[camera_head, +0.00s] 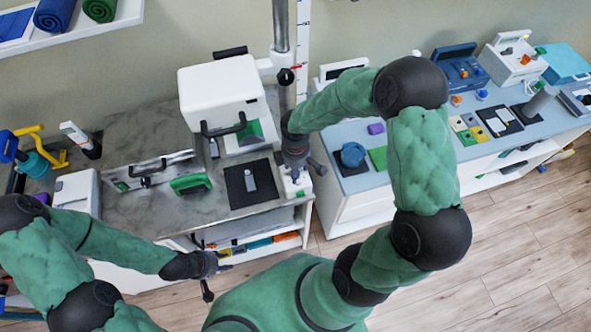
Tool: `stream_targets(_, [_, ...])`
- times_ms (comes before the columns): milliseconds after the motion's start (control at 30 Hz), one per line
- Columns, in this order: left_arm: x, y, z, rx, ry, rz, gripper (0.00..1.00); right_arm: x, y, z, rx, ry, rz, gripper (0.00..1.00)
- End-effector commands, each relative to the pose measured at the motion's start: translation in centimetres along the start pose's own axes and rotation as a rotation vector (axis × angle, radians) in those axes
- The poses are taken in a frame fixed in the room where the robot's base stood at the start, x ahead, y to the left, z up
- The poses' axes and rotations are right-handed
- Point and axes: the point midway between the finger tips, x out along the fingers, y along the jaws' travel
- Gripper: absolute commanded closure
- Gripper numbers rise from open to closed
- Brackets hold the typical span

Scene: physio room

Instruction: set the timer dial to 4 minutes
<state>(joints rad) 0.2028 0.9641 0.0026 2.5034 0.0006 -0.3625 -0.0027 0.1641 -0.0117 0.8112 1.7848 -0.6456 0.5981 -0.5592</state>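A small white device (297,188) with a green button and small dark marks stands at the right end of the grey counter (150,215). It may be the timer; its dial and scale are too small or hidden to read. My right gripper (302,170) points down right above this device and covers part of it. I cannot tell whether its fingers touch it or how far apart they are. My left gripper (217,277) is in front of the counter's front edge, fingers spread and empty, away from the device.
A white machine (220,92) with a dark handle stands behind. A black mat (238,186) with a small grey item and a green-handled tool (190,184) lie on the counter. The blue-topped counter (400,172) at right holds several devices. Wooden floor (510,250) is clear.

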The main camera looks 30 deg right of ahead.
Motion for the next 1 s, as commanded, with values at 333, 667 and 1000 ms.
stream_targets(333, [0.1, -0.03, -0.03, 0.0, 0.001, 0.0, 0.6, 0.82, 0.01, -0.03, -0.001, 0.001, 0.001, 0.46])
stream_targets(667, [0.1, -0.03, -0.03, 0.0, 0.001, 0.0, 0.6, 0.81, 0.0, -0.03, -0.001, 0.001, 0.0, 1.0])
stream_targets(1000, [0.59, -0.21, -0.05, 0.0, 0.001, 0.0, 0.6, 0.91, 0.0, -0.05, 0.05, 0.002, 0.001, 1.0])
